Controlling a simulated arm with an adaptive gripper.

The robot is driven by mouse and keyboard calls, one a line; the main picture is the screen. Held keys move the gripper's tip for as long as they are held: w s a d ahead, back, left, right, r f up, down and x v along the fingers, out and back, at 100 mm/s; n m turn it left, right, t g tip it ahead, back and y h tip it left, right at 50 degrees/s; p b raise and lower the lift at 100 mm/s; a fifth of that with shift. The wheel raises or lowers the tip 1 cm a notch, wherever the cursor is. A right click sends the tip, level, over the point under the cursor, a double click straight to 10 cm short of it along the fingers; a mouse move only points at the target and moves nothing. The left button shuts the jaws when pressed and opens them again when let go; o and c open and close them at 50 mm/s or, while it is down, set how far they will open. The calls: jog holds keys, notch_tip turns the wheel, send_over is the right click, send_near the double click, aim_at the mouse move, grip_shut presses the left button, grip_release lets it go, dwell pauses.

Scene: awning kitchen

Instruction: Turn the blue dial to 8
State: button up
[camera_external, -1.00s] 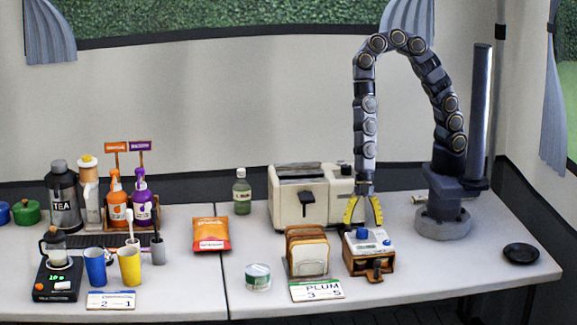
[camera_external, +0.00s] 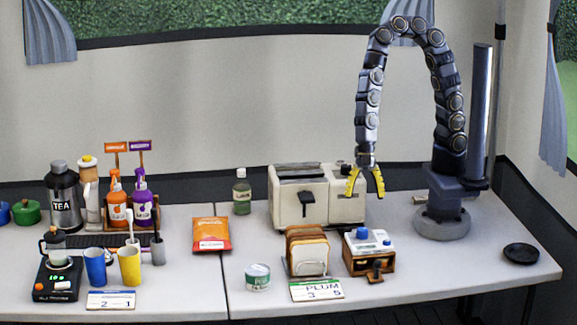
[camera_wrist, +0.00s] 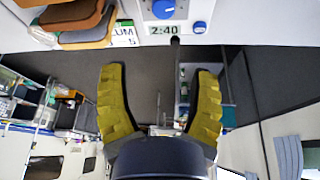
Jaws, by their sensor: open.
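A small white-topped device (camera_external: 368,251) in a brown wooden case stands at the front right of the table. It has a larger blue dial (camera_external: 362,233) and a smaller blue knob (camera_external: 387,242) on top. In the wrist view the larger dial (camera_wrist: 163,9) is cut off by the top edge, with the smaller knob (camera_wrist: 199,27) to its right and a display (camera_wrist: 164,29) reading 2:40. The dial's number marks are too small to read. My gripper (camera_external: 365,194), with yellow fingers, is open and empty above the device, apart from it.
A cream toaster (camera_external: 335,205) stands behind the device. A rack of bread slices (camera_external: 307,256) and a PLUM 3 5 card (camera_external: 317,290) are to its left. A black dish (camera_external: 521,253) lies far right, with clear table between.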

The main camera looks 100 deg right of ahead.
aim_at(363, 229)
jog(key=n, duration=0.2)
jog(key=f+n+h, duration=0.1)
jog(key=n, duration=0.2)
jog(key=shift+s+f+g+h, duration=0.1)
jog(key=shift+f+g+h, duration=0.05)
jog(key=shift+g+h, duration=0.2)
jog(key=n, duration=0.1)
jog(key=n+h, duration=0.1)
jog(key=n, duration=0.1)
jog(key=shift+f, duration=0.25)
jog(key=n, duration=0.1)
jog(key=n+h, duration=0.1)
jog(key=n, duration=0.3)
jog(key=shift+f+h, duration=0.35)
jog(key=shift+f, duration=3.75)
grip_shut()
